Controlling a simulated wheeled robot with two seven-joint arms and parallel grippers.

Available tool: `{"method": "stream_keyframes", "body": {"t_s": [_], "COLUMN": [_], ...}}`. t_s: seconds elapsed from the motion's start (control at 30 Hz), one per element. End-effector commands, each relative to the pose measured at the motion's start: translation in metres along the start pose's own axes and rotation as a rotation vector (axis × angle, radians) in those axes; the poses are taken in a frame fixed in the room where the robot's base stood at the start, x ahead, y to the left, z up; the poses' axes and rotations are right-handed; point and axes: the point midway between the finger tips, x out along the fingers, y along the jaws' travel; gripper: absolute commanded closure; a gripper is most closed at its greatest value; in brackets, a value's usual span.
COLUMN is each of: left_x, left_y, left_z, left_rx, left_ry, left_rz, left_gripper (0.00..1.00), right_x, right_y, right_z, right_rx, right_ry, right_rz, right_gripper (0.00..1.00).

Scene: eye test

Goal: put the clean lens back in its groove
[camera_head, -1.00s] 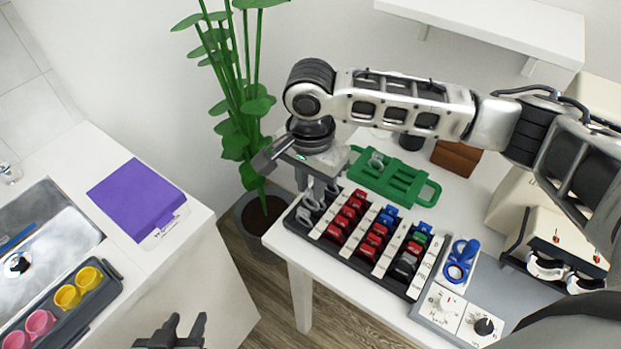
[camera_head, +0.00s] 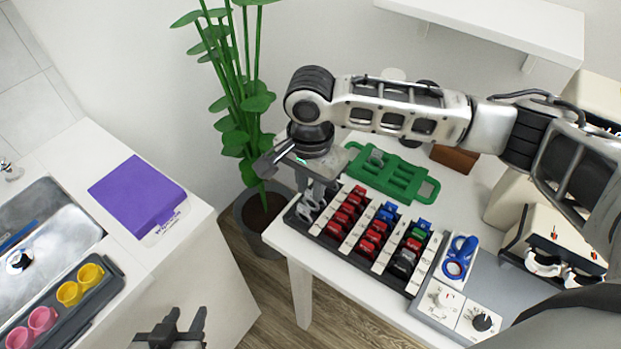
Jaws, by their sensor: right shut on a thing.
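The lens case (camera_head: 338,249) is a dark tray with white dividers on the white table. Its grooves hold red, blue, green and dark-rimmed lenses, such as the red lenses (camera_head: 345,214). My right gripper (camera_head: 313,196) points down over the case's left end, shut on a lens that its fingers and wrist mostly hide. Grey-rimmed clear lenses (camera_head: 305,212) show right at the fingertips in the leftmost row. I cannot tell which of them is held, or whether it sits in a groove. My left gripper (camera_head: 187,316) is open and empty at the bottom, away from the case.
A green tray (camera_head: 403,180) with a handle lies behind the case. A blue looped tool (camera_head: 460,257) and a panel with a dark knob (camera_head: 482,322) stand to its right. A plant (camera_head: 235,100) is left of the table. A purple box (camera_head: 135,193) is on the left counter.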

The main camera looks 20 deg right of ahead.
Motion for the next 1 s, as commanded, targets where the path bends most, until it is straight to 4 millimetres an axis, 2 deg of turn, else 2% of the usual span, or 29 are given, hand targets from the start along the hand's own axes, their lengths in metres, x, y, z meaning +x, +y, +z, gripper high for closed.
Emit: {"method": "stream_keyframes", "body": {"t_s": [0.5, 0.83, 0.87, 0.9, 0.93, 1.0], "left_x": [-0.004, -0.004, -0.004, -0.004, -0.003, -0.003], "left_y": [0.001, 0.001, 0.001, 0.001, 0.001, 0.001], "left_z": [-0.002, -0.002, -0.002, -0.003, -0.003, -0.004], "left_rx": [-0.001, -0.001, -0.001, -0.001, -0.001, 0.000], "left_ry": [-0.005, -0.004, -0.003, -0.003, -0.002, 0.000], "left_rz": [0.001, 0.001, 0.001, 0.001, 0.001, 0.001], "left_gripper": [0.64, 0.64, 0.64, 0.64, 0.64, 0.64], "right_x": [0.015, 0.018, 0.018, 0.018, 0.018, 0.018], "right_y": [0.000, 0.000, 0.000, 0.000, 0.000, 0.000], "right_z": [0.000, 0.000, 0.000, 0.000, 0.000, 0.000], "right_rx": [0.001, 0.001, 0.001, 0.001, 0.001, 0.001], "right_ry": [-0.001, 0.001, 0.001, 0.001, 0.001, 0.001], "right_rz": [0.000, 0.000, 0.000, 0.000, 0.000, 0.000], "right_gripper": [1.00, 1.00, 0.77, 0.66, 0.57, 0.54]}}
